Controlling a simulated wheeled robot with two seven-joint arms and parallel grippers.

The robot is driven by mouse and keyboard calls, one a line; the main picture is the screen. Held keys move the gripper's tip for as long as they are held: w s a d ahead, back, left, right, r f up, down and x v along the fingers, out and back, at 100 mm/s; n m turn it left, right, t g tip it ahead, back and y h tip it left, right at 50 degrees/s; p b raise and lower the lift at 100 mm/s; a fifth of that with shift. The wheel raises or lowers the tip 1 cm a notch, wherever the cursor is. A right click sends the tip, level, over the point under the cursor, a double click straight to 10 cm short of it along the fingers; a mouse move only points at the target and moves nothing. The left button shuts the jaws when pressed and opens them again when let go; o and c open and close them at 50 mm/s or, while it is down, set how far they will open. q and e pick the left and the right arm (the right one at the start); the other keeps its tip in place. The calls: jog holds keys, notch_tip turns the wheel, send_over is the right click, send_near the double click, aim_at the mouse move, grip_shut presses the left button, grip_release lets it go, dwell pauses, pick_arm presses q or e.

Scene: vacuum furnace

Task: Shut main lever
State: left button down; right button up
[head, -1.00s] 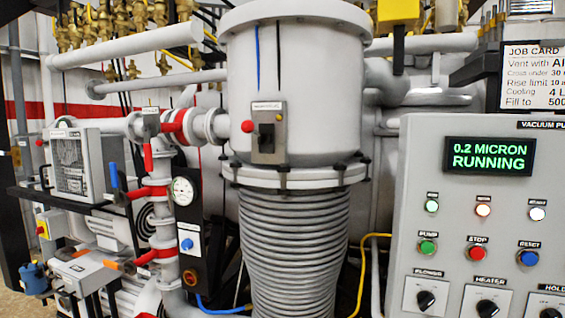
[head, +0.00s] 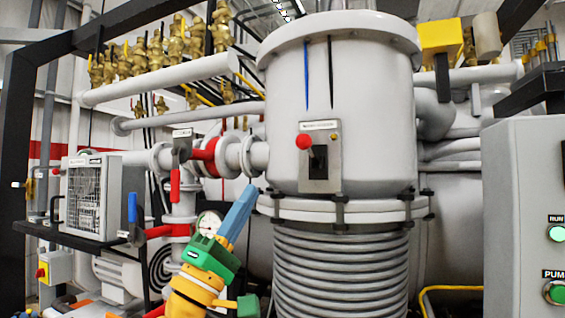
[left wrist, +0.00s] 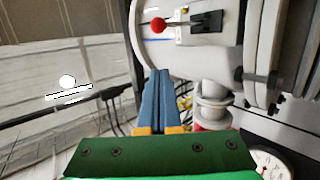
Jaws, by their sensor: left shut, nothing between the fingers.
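A small lever with a red ball knob (head: 304,142) sits on a grey plate (head: 333,160) with a dark slot, on the front of the large white cylinder. Its label is too small to read. The red knob (left wrist: 158,25) also shows at the top of the left wrist view, beside the plate (left wrist: 205,27). My left gripper (head: 247,192), with blue fingers and a green body, is below and left of the lever, apart from it. In the left wrist view its fingers (left wrist: 160,76) are together and empty, pointing toward the knob. My right gripper is out of view.
A grey pipe with a red-handled valve (head: 174,186) and a blue handle (head: 132,208) lies left of the cylinder (head: 345,95). A round gauge (head: 208,222) is just behind my left gripper. The grey control cabinet (head: 520,220) stands at the right.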

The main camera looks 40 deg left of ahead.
aim_at(309, 148)
pick_arm(q)
jog(key=w+d+r+p, duration=0.3)
jog(key=w+r+p, duration=0.2)
jog(key=w+r, duration=0.2)
jog(key=shift+r, duration=0.1)
jog(key=shift+r, duration=0.1)
notch_tip(309, 148, up, 2)
jog(key=shift+w+r+p, duration=0.1)
jog(key=shift+p, duration=1.05)
